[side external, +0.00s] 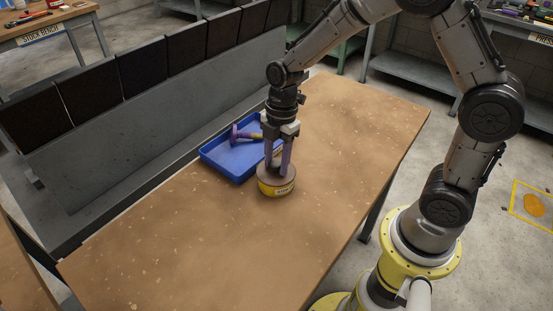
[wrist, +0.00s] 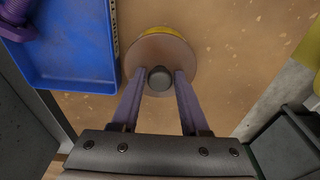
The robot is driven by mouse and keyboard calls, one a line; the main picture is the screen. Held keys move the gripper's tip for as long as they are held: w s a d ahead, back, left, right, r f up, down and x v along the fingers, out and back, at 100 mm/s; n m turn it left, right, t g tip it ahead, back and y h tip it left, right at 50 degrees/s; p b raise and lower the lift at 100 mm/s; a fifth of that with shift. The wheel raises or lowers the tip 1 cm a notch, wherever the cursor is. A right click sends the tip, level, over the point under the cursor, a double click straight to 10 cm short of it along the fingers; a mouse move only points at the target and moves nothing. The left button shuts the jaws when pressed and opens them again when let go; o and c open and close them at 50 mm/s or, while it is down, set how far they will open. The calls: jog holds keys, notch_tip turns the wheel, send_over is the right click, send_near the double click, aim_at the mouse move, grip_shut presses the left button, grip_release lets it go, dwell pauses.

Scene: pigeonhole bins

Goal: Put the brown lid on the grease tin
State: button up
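The yellow grease tin (side external: 277,189) stands upright on the table, with the brown lid (side external: 265,177) on its top. In the wrist view the round lid (wrist: 141,53) covers most of the tin, and a yellow strip of the tin (wrist: 158,30) shows past its far edge. The lid's dark knob (wrist: 159,79) lies between my fingertips. My gripper (side external: 277,172) points straight down over the lid. In the wrist view my gripper (wrist: 159,74) has a purple finger on each side of the knob, with a narrow gap showing on both sides.
A grey rack with a row of dark bins (side external: 145,71) runs along the table's back edge. The table's front and right parts (side external: 350,130) are clear.

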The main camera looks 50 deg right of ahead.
jog(key=shift+o, duration=0.2)
jog(key=o, duration=0.5)
jog(key=shift+d+r, duration=0.15)
jog(key=shift+r, duration=1.2)
jog(key=shift+d+r, duration=0.2)
jog(key=shift+r, duration=1.1)
jog(key=shift+d+r, duration=0.15)
jog(key=shift+r, duration=1.2)
